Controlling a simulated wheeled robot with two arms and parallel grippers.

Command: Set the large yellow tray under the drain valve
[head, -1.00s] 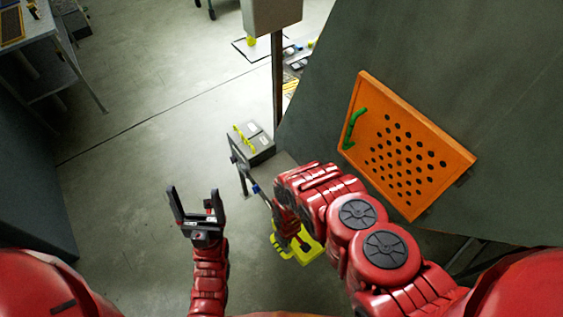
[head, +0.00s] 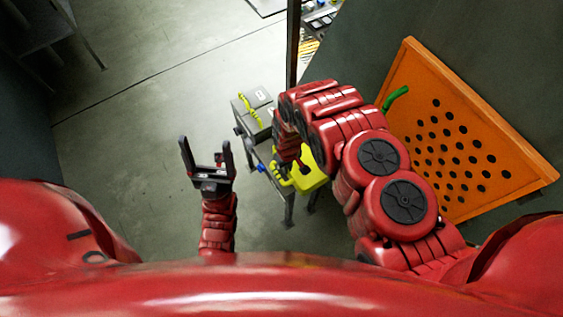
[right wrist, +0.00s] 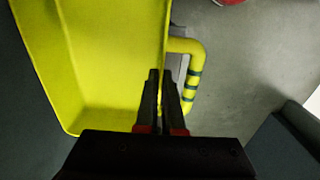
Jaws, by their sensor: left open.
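The large yellow tray (head: 314,178) shows in the head view behind my right forearm, partly hidden by it. It fills the upper left of the right wrist view (right wrist: 100,60), with an empty inside and a side handle (right wrist: 197,75) with dark bands. My right gripper (right wrist: 162,75) has its fingers close together at the tray's side wall by the handle's lower end, with yellow between them. In the head view my right gripper is mostly hidden by the arm. My left gripper (head: 205,145) is open and empty above the floor. I cannot make out the drain valve.
A low dark stand (head: 265,150) bears a grey box with a yellow handle (head: 253,108), close beside the tray. An orange perforated panel (head: 450,140) with a green handle (head: 395,97) is on the dark machine wall at right. The floor at left is clear.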

